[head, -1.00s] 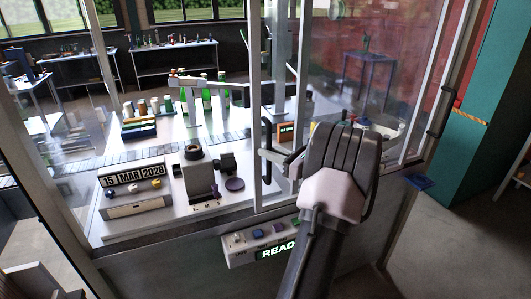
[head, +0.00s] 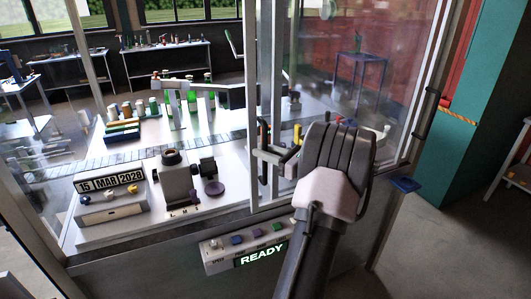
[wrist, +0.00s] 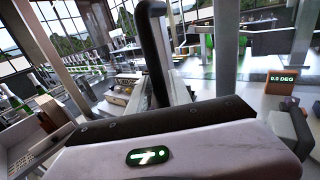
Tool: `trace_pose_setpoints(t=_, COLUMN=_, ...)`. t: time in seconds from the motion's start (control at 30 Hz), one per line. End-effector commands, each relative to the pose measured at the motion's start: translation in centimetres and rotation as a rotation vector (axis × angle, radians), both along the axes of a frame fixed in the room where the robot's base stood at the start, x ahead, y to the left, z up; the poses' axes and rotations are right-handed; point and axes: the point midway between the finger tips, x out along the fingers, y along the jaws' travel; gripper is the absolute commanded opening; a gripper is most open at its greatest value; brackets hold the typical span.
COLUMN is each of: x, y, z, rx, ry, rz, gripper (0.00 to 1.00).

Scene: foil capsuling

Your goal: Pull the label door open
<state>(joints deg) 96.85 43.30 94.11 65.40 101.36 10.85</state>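The glass door (head: 251,90) has a pale metal frame and stands at the front of the machine cabinet. Its black upright handle (head: 263,187) is on the left side of the door. My gripper (head: 268,158) reaches in from the right, with its fingers at the handle, and appears shut on it. The wrist view shows the handle (wrist: 153,45) rising directly ahead, with a grey finger close beside it. The exact finger contact is partly hidden by the wrist housing.
Left of the door are a date block (head: 112,181), a grey device (head: 178,183) and green bottles (head: 197,92). A control box with a lit READY display (head: 263,255) is below the handle. A second black handle (head: 426,115) and a teal column (head: 478,95) stand right.

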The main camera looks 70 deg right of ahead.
Motion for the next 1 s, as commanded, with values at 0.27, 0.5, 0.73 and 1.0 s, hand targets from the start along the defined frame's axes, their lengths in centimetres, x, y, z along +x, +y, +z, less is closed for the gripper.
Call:
trace_pose_setpoints(t=0.27, x=-0.1, y=0.1, z=-0.2, rx=0.003, ry=0.002, rz=0.001, gripper=0.25)
trace_pose_setpoints(t=0.5, x=-3.6, y=1.0, z=-0.2, rx=0.003, ry=0.003, rz=-0.003, gripper=0.25)
trace_pose_setpoints(t=0.73, x=-10.2, y=2.8, z=-0.1, rx=0.003, ry=0.002, rz=-0.004, gripper=0.25)
trace_pose_setpoints(t=1.0, x=-15.9, y=4.5, z=-0.1, rx=0.002, ry=0.002, rz=-0.001, gripper=0.25)
